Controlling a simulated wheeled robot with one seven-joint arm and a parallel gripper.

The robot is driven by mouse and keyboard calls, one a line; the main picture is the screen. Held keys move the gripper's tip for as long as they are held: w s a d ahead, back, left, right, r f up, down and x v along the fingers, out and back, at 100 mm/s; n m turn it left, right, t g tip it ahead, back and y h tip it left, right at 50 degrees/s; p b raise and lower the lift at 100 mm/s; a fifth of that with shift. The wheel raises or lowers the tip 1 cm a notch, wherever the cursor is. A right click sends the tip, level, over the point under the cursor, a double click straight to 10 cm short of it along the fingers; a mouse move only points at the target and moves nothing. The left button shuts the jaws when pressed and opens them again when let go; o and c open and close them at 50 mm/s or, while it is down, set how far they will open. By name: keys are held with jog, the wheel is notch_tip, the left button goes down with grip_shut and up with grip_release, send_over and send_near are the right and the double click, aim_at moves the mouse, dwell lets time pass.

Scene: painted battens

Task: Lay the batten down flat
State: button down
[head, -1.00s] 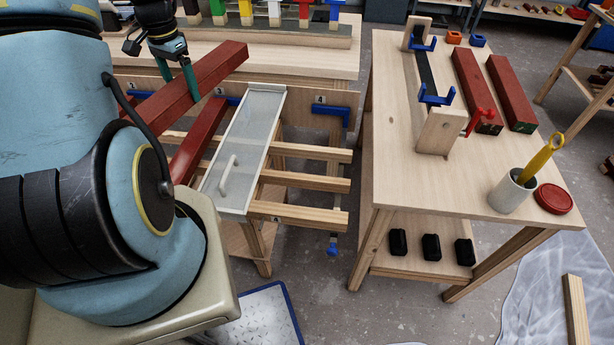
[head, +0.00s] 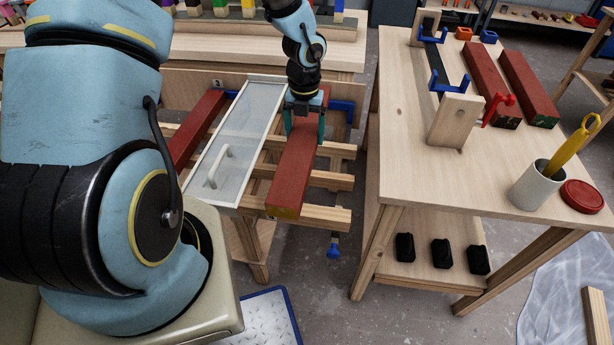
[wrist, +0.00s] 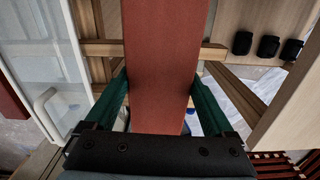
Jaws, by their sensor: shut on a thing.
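My gripper (head: 305,124) is shut on a red batten (head: 293,178), with one green finger on each side of it. The batten lies lengthwise over the slatted rack (head: 332,181), right of the pale lidded panel. Its near end reaches about the front slat. Whether its underside touches the slats, I cannot tell. In the wrist view the batten (wrist: 163,50) runs straight away between the fingers (wrist: 163,92), and it crosses above a slat. A second red batten (head: 196,130) lies on the rack, left of the panel.
The grey panel (head: 240,135) with a white handle stands close left of the held batten. A blue bracket (head: 343,108) is at the rack's back right. The table (head: 405,150) at right holds two more red battens (head: 492,85), a wooden jig (head: 455,120) and a cup (head: 536,185).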

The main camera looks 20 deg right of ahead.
jog(key=shift+s+d+f+m+b, duration=0.1)
jog(key=shift+d+f+m+b, duration=0.15)
jog(key=shift+m+b, duration=0.05)
jog(key=b, duration=0.2)
jog(key=shift+f+b, duration=0.2)
jog(key=shift+b, duration=1.35)
jog(key=shift+r+n+b, duration=0.2)
jog(key=shift+n+b, duration=0.2)
jog(key=shift+b, duration=0.2)
jog(key=shift+f+b, duration=0.4)
jog(key=shift+f, duration=4.4)
jog(key=shift+f, duration=0.15)
